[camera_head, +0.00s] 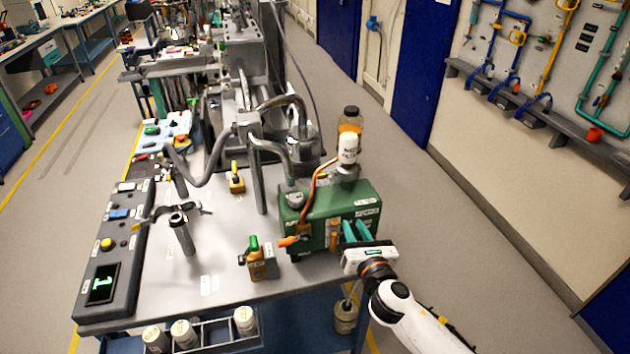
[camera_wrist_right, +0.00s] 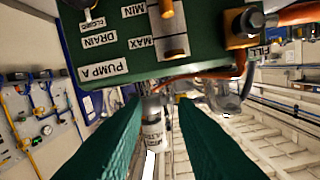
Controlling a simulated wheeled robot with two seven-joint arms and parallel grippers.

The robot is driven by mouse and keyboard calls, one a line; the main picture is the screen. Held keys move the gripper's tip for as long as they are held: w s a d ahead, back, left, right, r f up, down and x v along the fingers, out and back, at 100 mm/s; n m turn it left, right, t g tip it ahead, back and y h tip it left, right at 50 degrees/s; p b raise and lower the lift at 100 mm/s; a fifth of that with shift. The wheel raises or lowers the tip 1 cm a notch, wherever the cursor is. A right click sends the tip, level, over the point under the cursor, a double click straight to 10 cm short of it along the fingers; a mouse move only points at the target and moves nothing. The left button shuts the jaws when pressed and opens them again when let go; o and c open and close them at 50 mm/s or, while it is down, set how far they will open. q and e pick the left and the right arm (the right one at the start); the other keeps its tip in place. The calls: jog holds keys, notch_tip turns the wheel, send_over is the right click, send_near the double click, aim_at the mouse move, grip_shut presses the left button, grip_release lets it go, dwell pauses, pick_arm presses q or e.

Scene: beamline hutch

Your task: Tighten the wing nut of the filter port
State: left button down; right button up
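The green pump box (camera_head: 335,205) stands at the right end of the bench. It fills the top of the right wrist view (camera_wrist_right: 110,25) upside down, with labels PUMP A, DRAIN, MIN, MAX and FILL. My right gripper (camera_head: 357,231) is beside the box's front right. Its teal fingers are apart in the right wrist view (camera_wrist_right: 160,106), with nothing held between them. A grey upright post (camera_head: 181,235) with a dark top stands at the bench's left part. I cannot make out a wing nut or filter port for sure. My left gripper is not in view.
A labelled bottle (camera_head: 347,148) stands on the pump. An orange-handled hose fitting (camera_head: 300,233) is at its front. A small green-topped block (camera_head: 258,262), a control panel (camera_head: 112,255) and bent grey pipes (camera_head: 265,150) crowd the bench. White-capped jars (camera_head: 185,334) sit below the front edge.

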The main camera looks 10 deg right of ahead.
aim_at(332, 180)
jog(key=shift+n+t+y, duration=0.3)
jog(key=shift+n+t, duration=0.1)
jog(key=shift+n, duration=0.2)
jog(key=w+r, duration=0.1)
jog(key=w, duration=0.3)
jog(key=w+a+r, duration=0.1)
jog(key=w, duration=0.3)
jog(key=w+r+p, duration=0.1)
jog(key=w, duration=0.3)
jog(key=shift+w+a, duration=0.1)
jog(key=shift+a, duration=0.15)
jog(key=shift+c, duration=0.2)
grip_shut()
